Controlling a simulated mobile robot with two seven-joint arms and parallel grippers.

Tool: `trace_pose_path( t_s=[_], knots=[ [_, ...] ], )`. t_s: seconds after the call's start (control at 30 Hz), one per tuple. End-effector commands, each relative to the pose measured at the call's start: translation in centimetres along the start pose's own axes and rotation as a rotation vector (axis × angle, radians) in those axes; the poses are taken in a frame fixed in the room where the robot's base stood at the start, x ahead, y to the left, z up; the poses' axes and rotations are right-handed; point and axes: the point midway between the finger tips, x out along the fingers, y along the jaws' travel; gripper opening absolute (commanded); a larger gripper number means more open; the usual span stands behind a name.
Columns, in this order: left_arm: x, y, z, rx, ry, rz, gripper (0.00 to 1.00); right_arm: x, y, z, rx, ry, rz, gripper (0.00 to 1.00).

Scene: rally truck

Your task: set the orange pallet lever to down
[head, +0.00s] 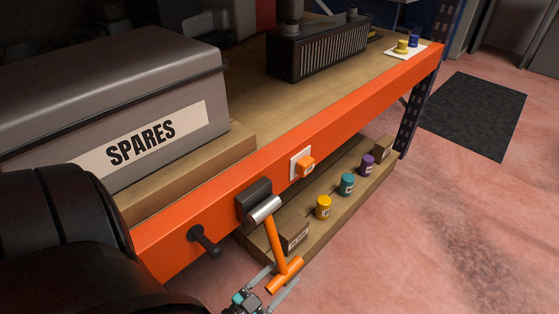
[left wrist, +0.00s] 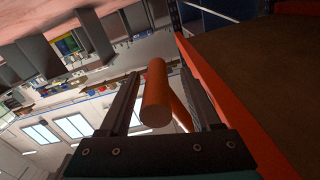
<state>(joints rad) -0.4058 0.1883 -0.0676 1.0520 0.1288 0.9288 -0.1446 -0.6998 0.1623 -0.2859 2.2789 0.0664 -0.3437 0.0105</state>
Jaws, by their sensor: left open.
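The orange lever (head: 276,243) hangs from a silver hub on a black block (head: 255,197) on the front of the orange shelf beam. Its arm slopes down and slightly right to a crosswise orange grip. In the left wrist view the orange grip (left wrist: 157,95) stands between the two fingers. My left gripper (head: 283,272) is at the grip, with its fingers apart on either side of it. A gap shows between grip and fingers in the left wrist view; I cannot tell whether either touches. My right gripper is in neither view.
The orange beam (head: 365,112) runs along the bench edge, with a black peg (head: 205,240) left of the lever and an orange switch (head: 305,166) to its right. A lower shelf holds yellow (head: 323,207), teal (head: 347,184) and purple (head: 367,163) cans.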

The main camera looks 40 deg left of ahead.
Motion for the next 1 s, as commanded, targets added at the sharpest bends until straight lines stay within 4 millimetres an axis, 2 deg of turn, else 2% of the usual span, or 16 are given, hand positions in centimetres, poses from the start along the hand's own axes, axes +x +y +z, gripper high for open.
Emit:
trace_pose_path(
  t_s=[0.27,0.43,0.57,0.8,1.0],
  knots=[
    [-0.3,0.1,0.0,-0.002,-0.001,0.001,0.64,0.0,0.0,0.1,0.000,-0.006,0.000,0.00],
    [-2.0,0.1,0.0,-0.002,-0.003,0.001,0.64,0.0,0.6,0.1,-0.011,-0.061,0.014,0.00],
    [-4.7,0.1,0.0,-0.002,-0.006,0.001,0.64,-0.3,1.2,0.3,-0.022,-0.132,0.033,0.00],
    [-10.5,0.0,0.0,-0.001,-0.006,0.000,0.64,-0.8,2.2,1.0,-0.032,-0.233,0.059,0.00],
    [-13.8,0.0,0.1,0.000,-0.003,0.000,0.64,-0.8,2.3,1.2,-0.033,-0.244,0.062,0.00]
  ],
)
